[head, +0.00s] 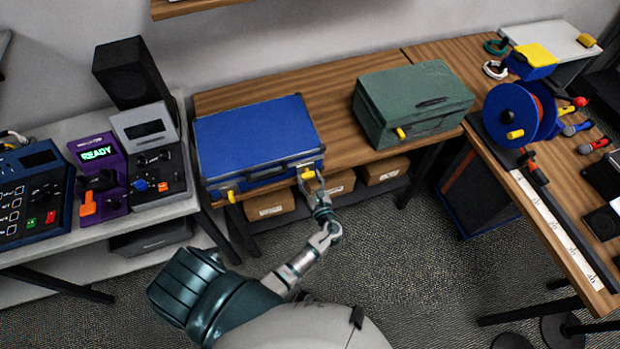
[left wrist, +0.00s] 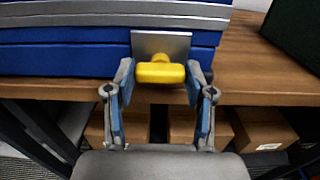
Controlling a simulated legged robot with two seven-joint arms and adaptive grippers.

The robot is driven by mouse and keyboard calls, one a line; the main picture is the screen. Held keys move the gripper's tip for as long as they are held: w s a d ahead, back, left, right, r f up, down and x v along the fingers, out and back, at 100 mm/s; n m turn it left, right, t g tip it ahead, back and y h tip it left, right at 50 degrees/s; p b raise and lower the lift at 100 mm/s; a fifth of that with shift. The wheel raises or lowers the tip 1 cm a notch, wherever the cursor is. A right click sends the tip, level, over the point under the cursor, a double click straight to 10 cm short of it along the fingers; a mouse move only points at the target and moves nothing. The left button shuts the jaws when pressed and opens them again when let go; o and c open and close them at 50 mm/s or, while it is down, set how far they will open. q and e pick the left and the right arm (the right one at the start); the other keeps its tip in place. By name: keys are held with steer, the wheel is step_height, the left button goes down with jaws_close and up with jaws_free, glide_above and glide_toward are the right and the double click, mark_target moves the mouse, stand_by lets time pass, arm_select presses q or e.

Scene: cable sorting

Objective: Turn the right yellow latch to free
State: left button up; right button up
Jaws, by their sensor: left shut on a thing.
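A blue case (head: 255,138) with silver edging stands shut on the wooden table. Its right yellow latch (head: 307,174) is on the front face near the right corner; in the left wrist view the yellow latch (left wrist: 161,72) lies level in front of a silver plate (left wrist: 162,45). My left gripper (head: 312,182) is at this latch, and in the left wrist view its fingers (left wrist: 160,85) close on the latch from both sides. The left yellow latch (head: 230,196) of the case hangs downward. My right gripper is in neither view.
A green case (head: 413,103) with a yellow latch stands to the right on the same table (head: 335,100). Cardboard boxes (head: 268,205) sit on a shelf below. Devices (head: 150,150) stand on the grey table at left. A blue reel (head: 512,115) is on the right table.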

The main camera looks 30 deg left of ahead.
arm_select(q)
steer(key=shift+w+r, duration=0.1)
steer(key=shift+a+n, duration=0.15)
steer(key=shift+n, duration=0.15)
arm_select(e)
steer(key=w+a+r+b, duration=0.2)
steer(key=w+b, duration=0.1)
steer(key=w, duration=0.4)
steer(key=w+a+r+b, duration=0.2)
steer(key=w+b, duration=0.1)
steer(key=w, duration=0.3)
arm_select(q)
steer(key=shift+n+b, duration=3.1)
steer(key=shift+n, duration=5.6)
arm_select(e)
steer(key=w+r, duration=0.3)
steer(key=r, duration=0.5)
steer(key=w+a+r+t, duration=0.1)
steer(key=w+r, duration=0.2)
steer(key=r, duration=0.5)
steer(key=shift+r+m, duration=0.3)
